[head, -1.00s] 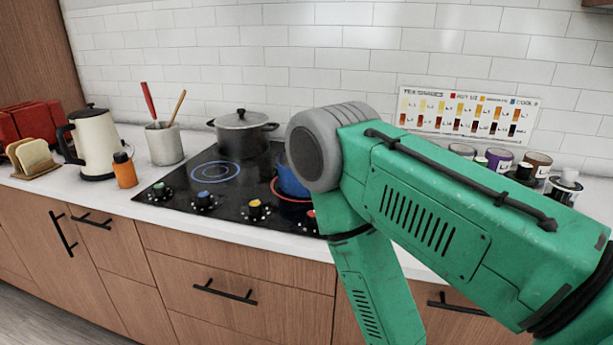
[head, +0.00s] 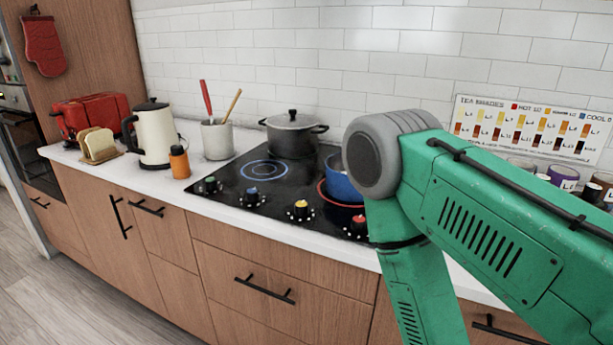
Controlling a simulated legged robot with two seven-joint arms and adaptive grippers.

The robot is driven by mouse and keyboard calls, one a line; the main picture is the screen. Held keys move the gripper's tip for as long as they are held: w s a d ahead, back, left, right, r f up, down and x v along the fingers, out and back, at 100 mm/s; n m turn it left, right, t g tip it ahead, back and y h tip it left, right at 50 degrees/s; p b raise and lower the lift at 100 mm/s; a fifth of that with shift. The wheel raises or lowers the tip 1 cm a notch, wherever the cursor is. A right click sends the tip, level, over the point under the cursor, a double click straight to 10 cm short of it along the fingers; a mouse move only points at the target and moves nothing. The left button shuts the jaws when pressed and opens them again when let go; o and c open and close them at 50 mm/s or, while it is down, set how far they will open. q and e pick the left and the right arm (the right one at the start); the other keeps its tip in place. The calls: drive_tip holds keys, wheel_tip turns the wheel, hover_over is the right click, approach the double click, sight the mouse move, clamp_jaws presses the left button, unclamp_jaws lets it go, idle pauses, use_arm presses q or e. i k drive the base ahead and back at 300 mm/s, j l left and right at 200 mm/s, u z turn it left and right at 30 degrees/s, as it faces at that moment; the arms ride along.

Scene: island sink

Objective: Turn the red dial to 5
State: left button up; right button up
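The red dial (head: 359,223) is the rightmost of the knobs along the front edge of the black cooktop (head: 232,180). It sits just left of my green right arm, and its setting is too small to read. The yellow dial (head: 301,208), blue dial (head: 252,196) and green dial (head: 211,184) stand in a row to its left. My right arm crosses the right side of the picture and bends down past the counter front. Its gripper is out of the picture. My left arm and gripper do not show.
A blue pot (head: 338,181) stands on a red-ringed burner, partly behind my arm. A dark lidded pot (head: 292,136) stands at the back. An orange bottle (head: 180,162), a cream kettle (head: 153,133), a toast rack (head: 98,146) and a utensil crock (head: 217,140) stand left on the counter.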

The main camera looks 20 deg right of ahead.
sight(359, 222)
drive_tip(key=z, duration=0.8)
